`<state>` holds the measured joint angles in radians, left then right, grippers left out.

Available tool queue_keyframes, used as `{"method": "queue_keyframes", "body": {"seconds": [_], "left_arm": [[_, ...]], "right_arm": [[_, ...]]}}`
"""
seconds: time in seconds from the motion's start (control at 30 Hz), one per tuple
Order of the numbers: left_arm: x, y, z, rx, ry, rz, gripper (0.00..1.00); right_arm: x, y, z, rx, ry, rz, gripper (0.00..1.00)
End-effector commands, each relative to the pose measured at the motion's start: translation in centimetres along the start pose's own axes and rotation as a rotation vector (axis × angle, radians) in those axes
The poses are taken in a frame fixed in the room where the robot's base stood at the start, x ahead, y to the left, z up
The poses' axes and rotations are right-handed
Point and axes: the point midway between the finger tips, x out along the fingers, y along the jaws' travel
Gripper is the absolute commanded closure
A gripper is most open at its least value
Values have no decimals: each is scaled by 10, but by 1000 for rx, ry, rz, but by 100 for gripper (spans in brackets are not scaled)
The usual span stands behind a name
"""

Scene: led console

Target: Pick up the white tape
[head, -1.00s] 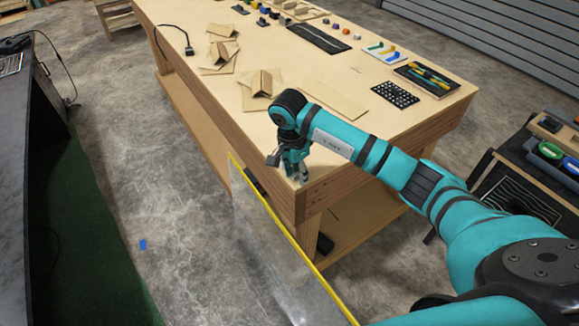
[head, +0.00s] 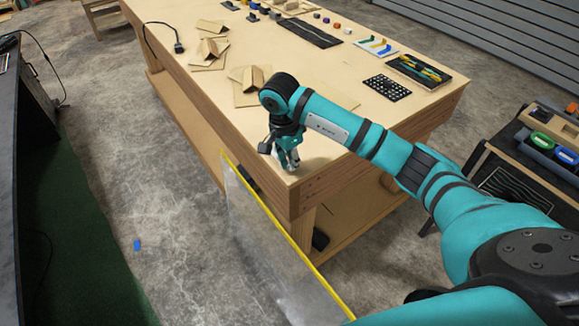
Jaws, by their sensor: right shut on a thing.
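My right gripper (head: 287,163) points down at the near corner of the wooden table (head: 330,95). It is shut on a small pale thing, which I take to be the white tape (head: 295,157). The fingers hide most of it, and I cannot tell whether it still touches the tabletop. My left gripper is not in view.
Folded cardboard pieces (head: 252,82) lie left of my right arm. A black dotted plate (head: 387,87) and a tool tray (head: 420,70) lie at the table's right. A yellow-edged clear panel (head: 265,245) stands against the table's near side. A dark cart (head: 530,165) stands at right.

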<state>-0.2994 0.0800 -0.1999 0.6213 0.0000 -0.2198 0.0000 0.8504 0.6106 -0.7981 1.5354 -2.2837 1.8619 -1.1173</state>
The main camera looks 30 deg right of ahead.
Motion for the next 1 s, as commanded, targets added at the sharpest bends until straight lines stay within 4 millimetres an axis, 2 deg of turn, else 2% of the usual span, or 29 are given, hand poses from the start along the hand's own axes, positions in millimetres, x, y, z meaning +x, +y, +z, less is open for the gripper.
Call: {"method": "queue_keyframes", "body": {"seconds": [0.1, 0.27, 0.5, 0.7, 0.8, 1.0], "left_arm": [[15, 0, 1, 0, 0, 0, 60], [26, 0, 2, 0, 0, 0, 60], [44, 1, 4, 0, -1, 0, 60], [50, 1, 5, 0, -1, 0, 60], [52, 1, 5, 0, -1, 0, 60], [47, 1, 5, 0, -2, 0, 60]], "right_arm": [[-13, 3, -2, -1, 2, -3, 100], [-15, 37, 8, -4, 2, -2, 100], [-24, 97, 23, -4, 3, -3, 100], [-31, 135, 33, -2, 2, -1, 100], [-33, 146, 36, -2, 0, -1, 100], [-43, 154, 38, 0, 0, 0, 100]]}}
